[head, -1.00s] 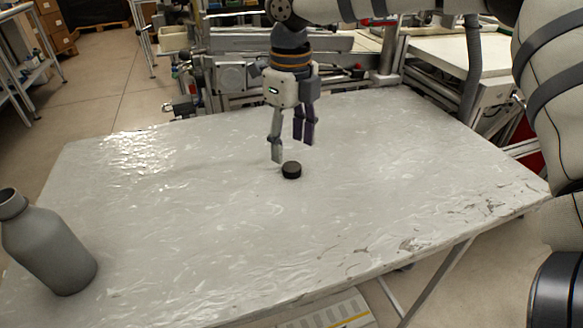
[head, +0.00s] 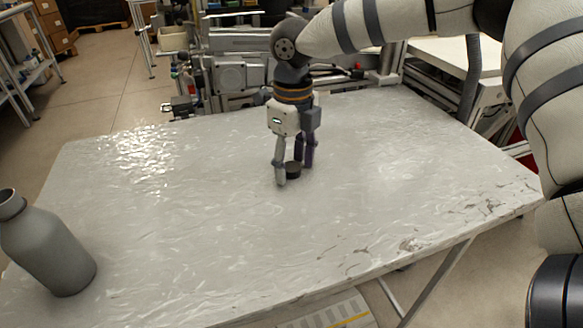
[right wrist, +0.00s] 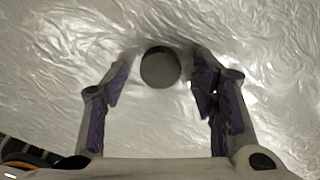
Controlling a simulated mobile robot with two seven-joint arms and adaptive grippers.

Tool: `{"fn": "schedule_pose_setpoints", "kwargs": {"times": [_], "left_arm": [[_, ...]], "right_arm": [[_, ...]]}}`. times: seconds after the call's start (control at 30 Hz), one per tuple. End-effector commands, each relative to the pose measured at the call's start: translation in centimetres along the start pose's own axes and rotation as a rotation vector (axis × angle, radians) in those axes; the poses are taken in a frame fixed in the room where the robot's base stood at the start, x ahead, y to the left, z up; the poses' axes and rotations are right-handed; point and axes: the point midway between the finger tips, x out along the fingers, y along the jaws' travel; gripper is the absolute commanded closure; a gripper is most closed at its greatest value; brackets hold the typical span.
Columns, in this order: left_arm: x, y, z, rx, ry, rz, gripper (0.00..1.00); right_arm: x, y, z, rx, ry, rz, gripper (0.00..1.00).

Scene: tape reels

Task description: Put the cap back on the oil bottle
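The grey oil bottle (head: 50,250) stands upright and uncapped at the left front of the table. The dark round cap (head: 293,169) lies on the table near its middle. My right gripper (head: 294,175) points down at the cap, with its fingers open on either side of it. In the right wrist view the cap (right wrist: 160,67) sits between the fingertips (right wrist: 162,68), with a gap on both sides. My left gripper is not in view.
The shiny, wrinkled light table (head: 200,220) is otherwise clear between cap and bottle. Machinery (head: 240,75) stands behind the table's far edge. A shelf (head: 20,70) stands at the far left.

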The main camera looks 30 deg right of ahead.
Motion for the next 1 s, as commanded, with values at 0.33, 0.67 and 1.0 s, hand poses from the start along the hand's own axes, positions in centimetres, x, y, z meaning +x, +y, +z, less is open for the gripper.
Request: {"fn": "schedule_pose_setpoints", "kwargs": {"times": [0.33,0.67,1.0], "left_arm": [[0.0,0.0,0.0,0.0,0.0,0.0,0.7],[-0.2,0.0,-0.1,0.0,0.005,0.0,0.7],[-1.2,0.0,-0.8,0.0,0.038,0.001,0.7]], "right_arm": [[0.0,0.0,0.0,0.0,0.0,0.0,0.77],[-1.4,0.0,0.1,0.0,-0.003,-0.001,0.77],[-8.8,4.5,0.2,-0.005,-0.007,-0.004,0.77]]}}
